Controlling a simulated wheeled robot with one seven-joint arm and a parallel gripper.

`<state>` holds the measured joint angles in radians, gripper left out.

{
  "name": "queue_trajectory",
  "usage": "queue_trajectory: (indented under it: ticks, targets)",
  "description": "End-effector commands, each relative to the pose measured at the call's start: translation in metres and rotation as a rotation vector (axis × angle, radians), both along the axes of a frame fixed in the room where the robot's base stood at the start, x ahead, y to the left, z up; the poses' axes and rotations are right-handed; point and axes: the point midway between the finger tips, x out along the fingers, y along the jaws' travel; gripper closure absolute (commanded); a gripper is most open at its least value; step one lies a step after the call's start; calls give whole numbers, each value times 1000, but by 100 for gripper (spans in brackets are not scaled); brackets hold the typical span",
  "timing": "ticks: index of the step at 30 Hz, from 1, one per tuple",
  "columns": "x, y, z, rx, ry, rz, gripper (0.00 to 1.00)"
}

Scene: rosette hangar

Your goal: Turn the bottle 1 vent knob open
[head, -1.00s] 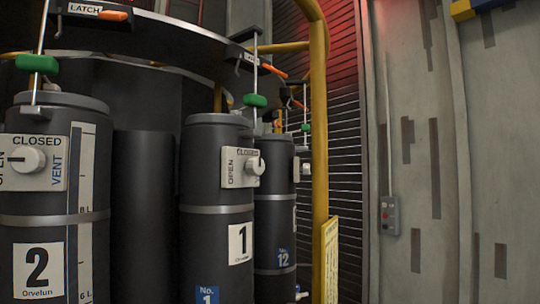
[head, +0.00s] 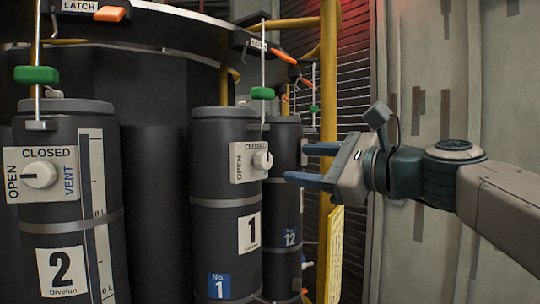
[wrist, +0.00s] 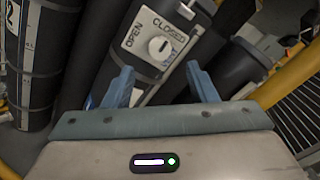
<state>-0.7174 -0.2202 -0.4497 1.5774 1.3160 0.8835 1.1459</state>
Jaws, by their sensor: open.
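Bottle 1 (head: 215,150) is a dark upright cylinder with a black "1" on a white label and a blue "No. 1" tag. Its vent knob (head: 263,160) is a white round knob on a white plate marked OPEN and CLOSED, on the bottle's right side. The knob also shows in the wrist view (wrist: 161,48), beyond the fingers, its pointer not clear. My gripper (head: 303,164) is open and empty, to the right of the knob, with its blue fingers pointing at it and a gap between them. In the wrist view the fingers (wrist: 162,85) frame the plate from below.
Bottle 2 (head: 70,235) with its own vent knob (head: 40,175) stands at left. Bottle 12 (head: 285,215) stands behind bottle 1. A yellow post (head: 328,80) rises behind my gripper. Latches (head: 268,47) and green-handled rods (head: 262,93) hang above the bottles.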

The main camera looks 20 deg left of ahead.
Motion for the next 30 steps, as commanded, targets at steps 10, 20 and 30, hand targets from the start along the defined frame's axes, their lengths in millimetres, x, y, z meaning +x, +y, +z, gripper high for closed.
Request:
queue_trajectory:
  ticks: [10, 20, 30]
  targets:
    - [29, 61, 1, -3, 0, 0, 48]
    - [37, 77, 0, -2, -1, -1, 48]
    - [37, 76, 0, -2, -1, -1, 92]
